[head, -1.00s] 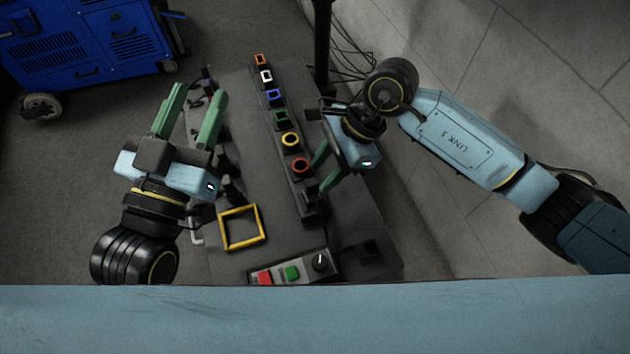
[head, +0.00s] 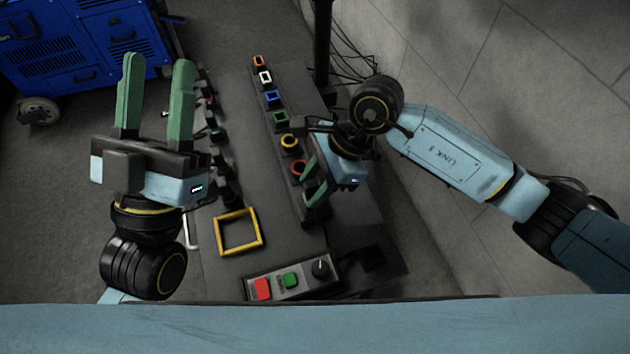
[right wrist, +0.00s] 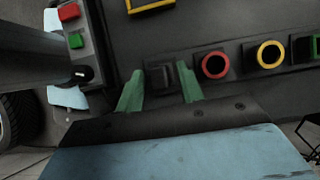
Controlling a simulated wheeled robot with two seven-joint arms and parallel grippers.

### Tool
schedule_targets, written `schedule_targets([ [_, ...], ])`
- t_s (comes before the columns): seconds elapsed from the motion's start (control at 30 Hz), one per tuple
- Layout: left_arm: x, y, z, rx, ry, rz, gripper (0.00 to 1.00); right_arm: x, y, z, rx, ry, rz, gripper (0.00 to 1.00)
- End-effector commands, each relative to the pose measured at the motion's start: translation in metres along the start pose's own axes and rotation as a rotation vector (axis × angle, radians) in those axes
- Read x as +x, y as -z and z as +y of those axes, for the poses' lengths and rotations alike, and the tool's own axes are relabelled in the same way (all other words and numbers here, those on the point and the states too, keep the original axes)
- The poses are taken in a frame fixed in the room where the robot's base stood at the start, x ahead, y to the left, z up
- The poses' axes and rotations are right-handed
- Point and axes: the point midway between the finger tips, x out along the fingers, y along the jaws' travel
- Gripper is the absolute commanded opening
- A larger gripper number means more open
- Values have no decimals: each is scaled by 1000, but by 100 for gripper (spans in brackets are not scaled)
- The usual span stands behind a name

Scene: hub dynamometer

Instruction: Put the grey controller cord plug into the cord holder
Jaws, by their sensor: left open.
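My left gripper (head: 158,62) is open and empty in the head view, left of the bench, its green fingers pointing away from the bench's front. My right gripper (head: 304,196) is at the near end of the row of coloured sockets. In the right wrist view its green fingers (right wrist: 160,70) stand apart on either side of a dark block (right wrist: 162,77), with a narrow gap visible; I cannot tell whether this block is the grey cord plug or the holder. Several dark plug-like parts (head: 217,157) line the bench's left edge, too small to tell apart.
The strip holds orange, white, blue, green, yellow (head: 289,142) and red (head: 300,168) rimmed sockets. A yellow square frame (head: 219,236) lies on the bench. A control box (head: 290,280) with red and green buttons and a knob sits at the front. A blue cabinet (head: 85,45) stands far left.

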Motion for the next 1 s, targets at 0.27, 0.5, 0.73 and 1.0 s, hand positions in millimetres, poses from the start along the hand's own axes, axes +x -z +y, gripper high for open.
schedule_targets([
  [0.27, 0, 0, 0, 0, 0, -1, 43, 0, 0, 0, -1, 0, 0, 0],
  [0.5, 1, 1, 0, -1, 0, 0, 43, -1, -1, 0, -1, 0, -1, 0],
  [0.73, 5, 5, 0, -1, 0, -1, 43, -9, -5, 0, -2, 1, -1, 0],
  [1.0, 10, 10, 0, 0, 0, -1, 43, -18, -10, 0, -2, 0, -1, 0],
])
